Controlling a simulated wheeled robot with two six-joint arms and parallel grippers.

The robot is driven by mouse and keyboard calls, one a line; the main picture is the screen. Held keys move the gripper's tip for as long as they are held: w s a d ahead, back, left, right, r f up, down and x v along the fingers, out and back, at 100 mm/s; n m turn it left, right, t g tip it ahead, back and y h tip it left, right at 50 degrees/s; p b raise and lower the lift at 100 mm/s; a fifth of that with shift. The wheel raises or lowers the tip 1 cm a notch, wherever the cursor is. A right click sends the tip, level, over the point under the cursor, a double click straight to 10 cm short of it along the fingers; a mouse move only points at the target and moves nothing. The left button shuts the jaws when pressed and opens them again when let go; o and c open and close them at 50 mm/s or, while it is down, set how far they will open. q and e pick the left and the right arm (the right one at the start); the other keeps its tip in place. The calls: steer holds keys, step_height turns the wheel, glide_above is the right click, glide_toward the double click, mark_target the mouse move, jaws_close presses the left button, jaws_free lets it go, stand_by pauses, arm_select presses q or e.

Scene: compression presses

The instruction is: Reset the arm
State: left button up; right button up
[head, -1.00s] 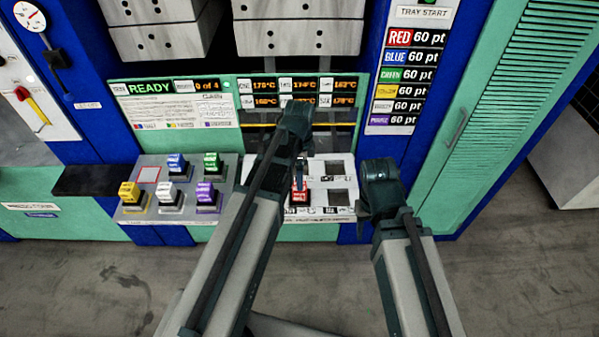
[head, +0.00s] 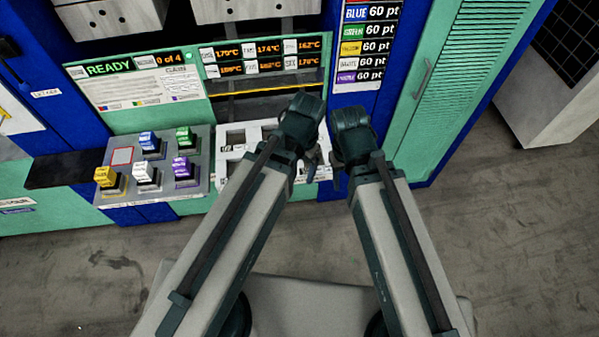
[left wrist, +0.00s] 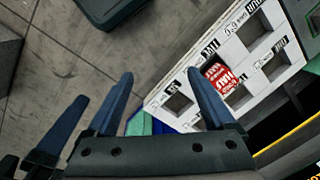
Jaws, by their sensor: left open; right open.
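My left gripper (head: 314,160) hangs over the right part of the white tray (head: 236,143) and hides much of it. In the left wrist view its two fingers (left wrist: 161,76) are spread with nothing between them. A red block (left wrist: 219,76) sits in one slot of the white tray there, apart from the fingers; the other visible slots look empty. In the head view the red block is hidden behind my left arm. My right gripper (head: 338,178) is close beside the left one, at the tray's right end; its fingers are mostly hidden by its own arm.
A grey rack (head: 203,150) left of the tray holds yellow, white, purple, blue and green blocks; its red-outlined spot (head: 122,156) is empty. The READY panel (head: 110,67) stands behind. A green cabinet (head: 470,60) is at the right. Open floor lies in front.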

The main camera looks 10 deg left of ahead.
arm_select(q)
steer(key=shift+s+d+n, duration=0.25)
steer(key=shift+s+n, duration=0.2)
steer(key=shift+s, duration=0.1)
steer(key=shift+s+d+n, duration=0.25)
steer(key=shift+s+n, duration=0.2)
steer(key=shift+s, duration=0.1)
step_height(320, 180, down, 2)
steer(key=shift+f+b, duration=0.2)
steer(key=shift+b, duration=1)
